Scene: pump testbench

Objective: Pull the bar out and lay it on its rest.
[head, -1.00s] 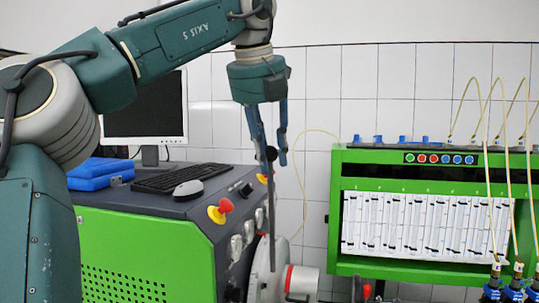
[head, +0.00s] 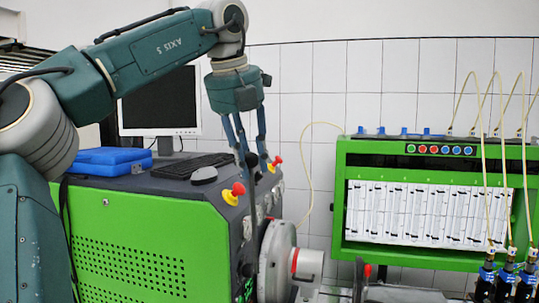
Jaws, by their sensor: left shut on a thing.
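My left gripper (head: 251,152) hangs fingers-down in front of the green test bench, left of and above the pale round disc (head: 278,262). It is shut on the dark, thin bar (head: 253,200), near the bar's rounded top end. The bar hangs nearly upright, its lower part close to the disc's left edge. Its lower end is hard to make out against the dark bench front, so I cannot tell whether it touches anything. I cannot pick out the bar's rest for certain. My right gripper is not in view.
The green bench (head: 140,240) carries a keyboard (head: 190,165), a mouse (head: 204,175), a blue case (head: 112,161) and red-yellow knobs (head: 233,193). A monitor (head: 160,102) stands behind. A green gauge rack (head: 340,200) with hoses is at the right.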

